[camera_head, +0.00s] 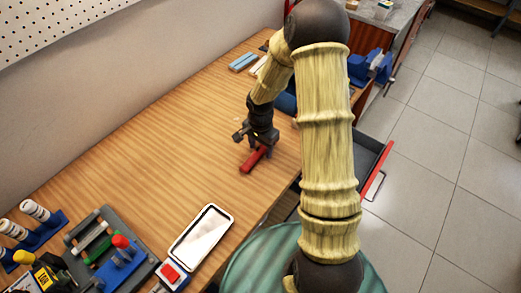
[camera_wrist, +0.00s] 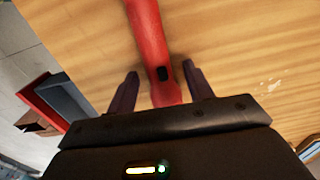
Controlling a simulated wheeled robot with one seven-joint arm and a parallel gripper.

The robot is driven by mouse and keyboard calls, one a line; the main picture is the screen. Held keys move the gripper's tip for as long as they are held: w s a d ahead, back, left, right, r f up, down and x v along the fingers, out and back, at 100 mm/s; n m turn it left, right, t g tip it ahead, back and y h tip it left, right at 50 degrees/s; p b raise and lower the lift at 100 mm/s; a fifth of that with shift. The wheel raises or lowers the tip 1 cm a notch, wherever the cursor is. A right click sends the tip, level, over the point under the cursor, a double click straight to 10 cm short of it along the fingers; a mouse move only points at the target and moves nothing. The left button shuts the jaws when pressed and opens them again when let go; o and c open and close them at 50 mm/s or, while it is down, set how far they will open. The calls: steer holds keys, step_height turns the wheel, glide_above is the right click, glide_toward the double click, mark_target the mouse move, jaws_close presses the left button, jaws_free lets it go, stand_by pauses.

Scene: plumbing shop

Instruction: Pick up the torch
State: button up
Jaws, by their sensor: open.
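The torch looks to be the red cylinder (camera_head: 254,159) lying on the wooden workbench (camera_head: 160,120) in the head view. In the wrist view the red torch (camera_wrist: 150,40) has a small black button and runs from the top edge down between my fingers. My gripper (camera_head: 258,145) is over its far end in the head view. In the wrist view my gripper (camera_wrist: 160,82) is open, with one finger on each side of the torch and a gap to each. The torch's near end is hidden behind the gripper body.
An open grey drawer with a red front (camera_head: 378,172) juts out right of the bench. A white-framed tablet (camera_head: 201,236) lies nearer on the bench. Tools and a rack (camera_head: 100,245) fill the lower left. Blue bars (camera_head: 243,62) lie at the back. The bench left of the torch is clear.

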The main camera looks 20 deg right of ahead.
mark_target(261, 148)
stand_by(0.3)
jaws_close()
step_height(261, 148, up, 10)
steer(key=b, duration=0.1)
stand_by(0.5)
stand_by(0.4)
